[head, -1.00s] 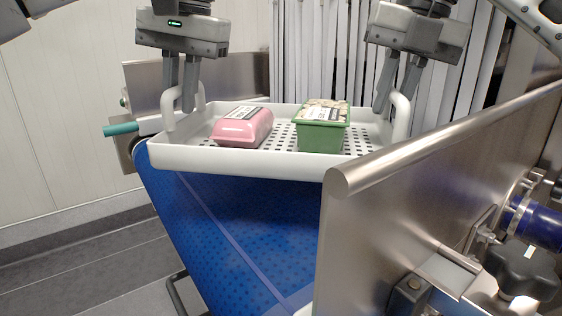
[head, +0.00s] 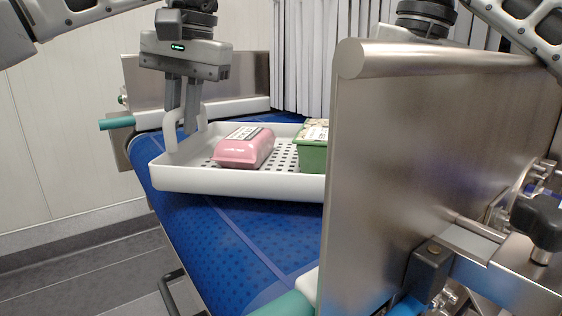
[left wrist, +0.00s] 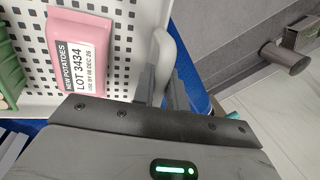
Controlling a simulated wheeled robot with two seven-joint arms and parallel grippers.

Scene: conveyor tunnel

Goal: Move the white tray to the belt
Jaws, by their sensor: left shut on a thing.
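The white tray (head: 230,183) is at the blue belt (head: 225,245) in the head view, with its right part hidden behind the steel side wall. It holds a pink package (head: 243,148) and a green tub (head: 313,156). My left gripper (head: 181,128) is shut on the tray's left handle. The left wrist view shows the handle (left wrist: 163,62) between the fingers and the pink package (left wrist: 80,55) with a potato label. Whether the tray touches the belt is hard to tell. My right gripper is hidden behind the steel wall; only part of its wrist shows above it.
A steel side wall (head: 430,150) stands high at the right, close to the tray. Another steel guard (head: 245,80) stands behind the tray. Pale strip curtains (head: 310,55) hang at the back. A black knob (head: 540,225) sticks out at the right.

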